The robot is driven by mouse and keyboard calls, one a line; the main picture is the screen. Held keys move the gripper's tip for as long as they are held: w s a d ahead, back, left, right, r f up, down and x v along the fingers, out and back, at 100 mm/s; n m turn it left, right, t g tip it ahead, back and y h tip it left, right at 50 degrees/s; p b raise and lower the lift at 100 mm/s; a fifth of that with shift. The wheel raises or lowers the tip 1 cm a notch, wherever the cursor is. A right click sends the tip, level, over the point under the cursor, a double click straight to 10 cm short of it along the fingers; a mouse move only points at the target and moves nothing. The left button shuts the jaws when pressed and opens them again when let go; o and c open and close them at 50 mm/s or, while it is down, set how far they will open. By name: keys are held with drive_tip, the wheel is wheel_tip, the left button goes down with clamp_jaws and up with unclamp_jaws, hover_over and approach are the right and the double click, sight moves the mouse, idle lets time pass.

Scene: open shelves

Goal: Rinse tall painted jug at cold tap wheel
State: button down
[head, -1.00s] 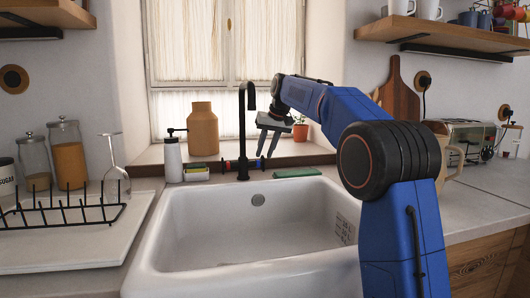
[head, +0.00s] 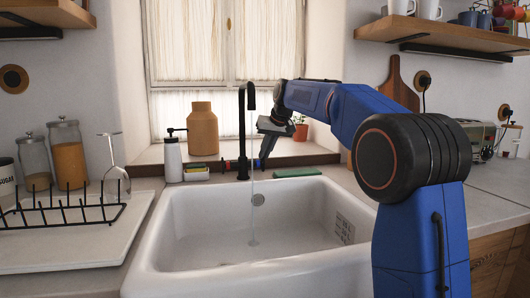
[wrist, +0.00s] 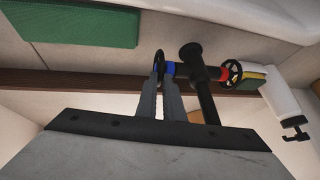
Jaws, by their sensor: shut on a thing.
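The cold tap wheel, a dark wheel with a blue collar, shows in the wrist view (wrist: 158,67). My gripper (wrist: 160,88) is shut on this wheel, its two fingers at the rim. In the head view my gripper (head: 267,153) reaches down beside the black tap (head: 242,130), on its right. A thin stream of water (head: 252,215) runs from the spout into the white sink (head: 160,262). I cannot make out a clear painted jug; a plain ochre vessel (head: 202,130) stands on the windowsill.
A red-collared wheel (wrist: 232,72) is on the tap's other side. A soap dispenser (head: 173,160) and sponge (head: 196,173) stand left of the tap. A green block (head: 297,172) lies behind the sink, right of the tap. A black drying rack (head: 70,210) holds a glass. The sink is empty.

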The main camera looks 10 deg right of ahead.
drive_tip(key=shift+s+f+t, duration=0.15)
drive_tip(key=shift+s+t, duration=0.2)
drive_tip(key=shift+t, duration=0.25)
drive_tip(key=c, duration=1.9)
unclamp_jaws()
drive_tip(key=v, duration=1.7)
drive_tip(key=shift+s, duration=0.2)
drive_tip(key=shift+d, duration=0.1)
